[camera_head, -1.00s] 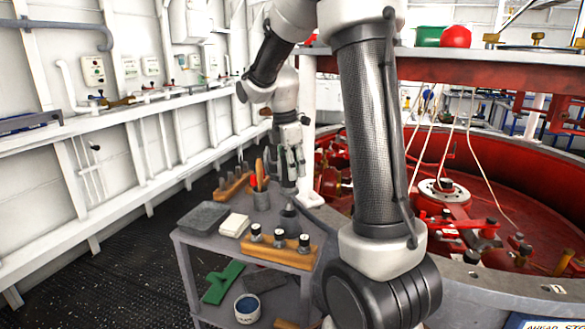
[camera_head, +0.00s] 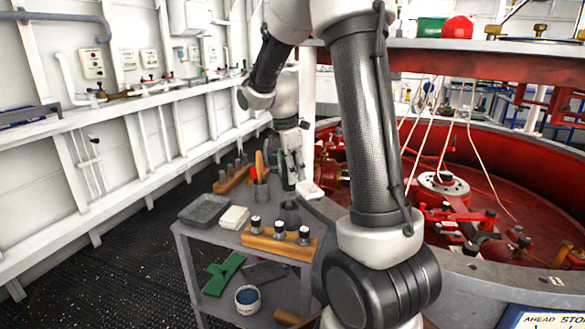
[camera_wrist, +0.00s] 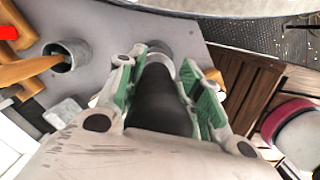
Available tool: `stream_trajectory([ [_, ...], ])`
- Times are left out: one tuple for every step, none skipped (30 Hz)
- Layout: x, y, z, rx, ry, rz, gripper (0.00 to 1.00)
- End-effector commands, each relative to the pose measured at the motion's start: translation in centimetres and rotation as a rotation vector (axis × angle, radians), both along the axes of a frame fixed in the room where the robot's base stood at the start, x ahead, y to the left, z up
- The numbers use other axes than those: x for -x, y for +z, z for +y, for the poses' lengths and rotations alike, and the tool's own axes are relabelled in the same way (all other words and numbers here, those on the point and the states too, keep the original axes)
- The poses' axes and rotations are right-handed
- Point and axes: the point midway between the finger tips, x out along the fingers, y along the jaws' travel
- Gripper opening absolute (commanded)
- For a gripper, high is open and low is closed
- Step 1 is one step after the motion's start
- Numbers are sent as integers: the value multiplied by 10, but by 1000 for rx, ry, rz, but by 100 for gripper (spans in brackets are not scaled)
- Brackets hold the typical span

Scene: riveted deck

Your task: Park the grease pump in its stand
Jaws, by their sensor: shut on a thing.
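My gripper (camera_head: 290,158) is shut on a dark, tapered cylinder, which I take to be the grease pump (camera_head: 287,180). It hangs roughly upright above the far right of the grey workbench. In the wrist view the pump (camera_wrist: 160,100) lies between the green-padded fingers (camera_wrist: 158,88), with a pale ring near its far end. A dark round cup (camera_head: 290,214), probably the stand, is on the bench just below the pump. In the wrist view its rim is mostly hidden behind the pump. I see a gap between pump and cup in the head view.
A tool pot (camera_head: 261,193), a cream pad (camera_head: 234,217) and a grey tray (camera_head: 204,209) are to the left. The red round machine housing (camera_head: 500,165) stands close on the right.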

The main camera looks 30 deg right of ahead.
Motion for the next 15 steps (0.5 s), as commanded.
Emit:
stream_trajectory([
  [0, -2, 0, 0, 0, 1, 11],
  [0, -3, 0, 0, 0, 1, 11],
  [0, -5, 0, 0, 0, 1, 11],
  [0, -6, 0, 0, 0, 1, 11],
  [0, -7, 0, 0, 0, 0, 11],
  [0, -9, 0, 0, 0, 0, 11],
  [0, -10, 0, 0, 0, 0, 11],
  [0, -11, 0, 0, 0, 0, 11],
  [0, -12, 0, 0, 0, 0, 11],
  [0, -14, 0, 0, 0, 0, 11],
  [0, -15, 0, 0, 0, 0, 11],
  [0, -16, 0, 0, 0, 0, 11],
  [0, -17, 0, 0, 1, 0, 11],
  [0, -18, 0, 0, 1, -1, 11],
  [0, -20, 0, 0, 1, -1, 11],
])
